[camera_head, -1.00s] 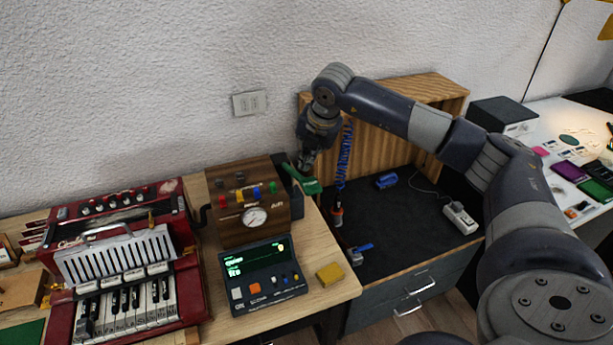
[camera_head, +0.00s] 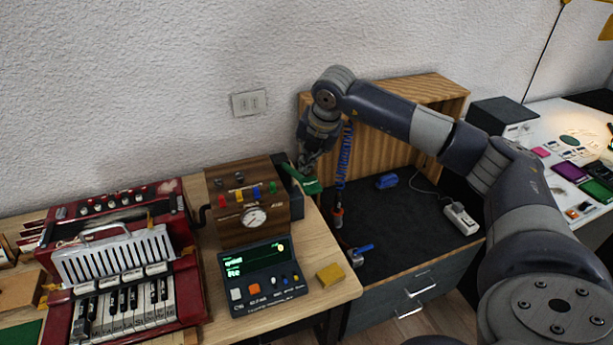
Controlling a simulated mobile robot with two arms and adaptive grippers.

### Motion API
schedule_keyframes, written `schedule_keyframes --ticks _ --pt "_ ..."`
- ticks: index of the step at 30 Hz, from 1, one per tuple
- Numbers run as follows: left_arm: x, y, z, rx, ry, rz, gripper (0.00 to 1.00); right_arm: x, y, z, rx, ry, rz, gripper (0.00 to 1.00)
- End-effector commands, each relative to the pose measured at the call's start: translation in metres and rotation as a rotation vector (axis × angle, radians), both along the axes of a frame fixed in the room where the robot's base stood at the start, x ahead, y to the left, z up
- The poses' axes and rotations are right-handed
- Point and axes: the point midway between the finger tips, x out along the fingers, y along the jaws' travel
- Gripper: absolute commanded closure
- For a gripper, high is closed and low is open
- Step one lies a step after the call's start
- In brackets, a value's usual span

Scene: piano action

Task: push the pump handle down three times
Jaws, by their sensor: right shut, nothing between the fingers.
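The green pump handle (camera_head: 302,181) sticks out at the right side of the wooden box with a round gauge (camera_head: 253,216). Its lever slopes down to the right. My right gripper (camera_head: 306,165) points down from above, shut, with its fingertips at or just above the handle; I cannot tell whether they touch. The gripper covers part of the handle, and the pump's body behind the box is mostly hidden. My left gripper is not in view.
A red accordion (camera_head: 120,270) stands left of the box. A small console with a green display (camera_head: 262,277) and a yellow block (camera_head: 330,274) lie in front. A blue coiled hose (camera_head: 344,155) hangs right of the handle.

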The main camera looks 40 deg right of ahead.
Motion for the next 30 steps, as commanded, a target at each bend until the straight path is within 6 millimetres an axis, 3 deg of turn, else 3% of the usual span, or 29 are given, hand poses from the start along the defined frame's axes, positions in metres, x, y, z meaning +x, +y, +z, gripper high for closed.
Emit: schedule_keyframes --ticks 30 --pt "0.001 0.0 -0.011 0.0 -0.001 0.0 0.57 -0.005 0.001 -0.013 0.001 0.002 0.0 1.0"
